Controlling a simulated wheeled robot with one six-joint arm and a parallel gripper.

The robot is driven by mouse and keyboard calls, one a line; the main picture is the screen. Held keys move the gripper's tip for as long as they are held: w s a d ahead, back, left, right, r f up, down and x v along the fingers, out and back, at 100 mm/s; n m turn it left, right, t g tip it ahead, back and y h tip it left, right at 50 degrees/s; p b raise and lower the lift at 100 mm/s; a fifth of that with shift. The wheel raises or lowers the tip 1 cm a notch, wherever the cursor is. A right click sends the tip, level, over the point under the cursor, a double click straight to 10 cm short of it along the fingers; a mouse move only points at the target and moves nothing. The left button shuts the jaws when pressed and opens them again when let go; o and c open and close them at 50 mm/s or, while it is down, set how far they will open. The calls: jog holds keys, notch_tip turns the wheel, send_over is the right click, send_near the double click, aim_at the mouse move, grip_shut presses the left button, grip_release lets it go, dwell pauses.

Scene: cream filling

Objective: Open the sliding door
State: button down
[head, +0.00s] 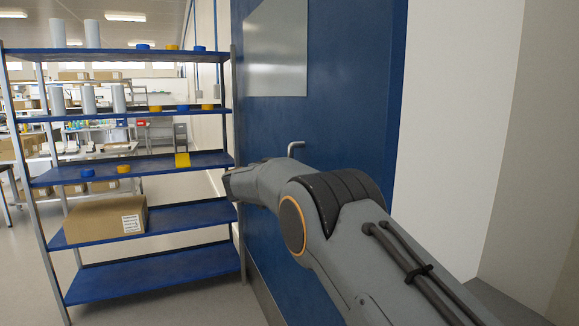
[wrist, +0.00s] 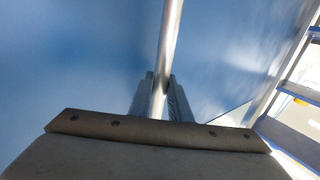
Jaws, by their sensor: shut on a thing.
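The blue sliding door (head: 345,110) fills the middle of the head view, with a pale grey panel (head: 277,50) on its upper part. The top of its metal handle (head: 295,148) shows just above my arm; the rest is hidden behind the arm. In the wrist view the handle bar (wrist: 170,50) runs down from the top edge to my gripper (wrist: 163,98). The two fingers are shut on the bar, one on each side. The blue door surface (wrist: 80,70) lies behind it. In the head view my gripper is hidden.
A shelf rack (head: 140,165) with blue shelves stands close to the left of the door. It holds a cardboard box (head: 105,220), grey cylinders and small blue and yellow items. A white wall (head: 455,120) is right of the door. Open floor (head: 25,270) shows at left.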

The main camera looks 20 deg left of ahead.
jog(key=c, duration=1.6)
grip_release()
jog(key=shift+w+d, duration=0.2)
jog(key=shift+d, duration=0.1)
jog(key=shift+c, duration=0.2)
jog(key=shift+a, duration=0.1)
jog(key=shift+s+a, duration=0.1)
jog(key=shift+s, duration=0.1)
jog(key=s+a+b, duration=0.1)
jog(key=s, duration=0.6)
jog(key=shift+s+b, duration=0.25)
jog(key=shift+b, duration=0.05)
jog(key=shift+a, duration=0.1)
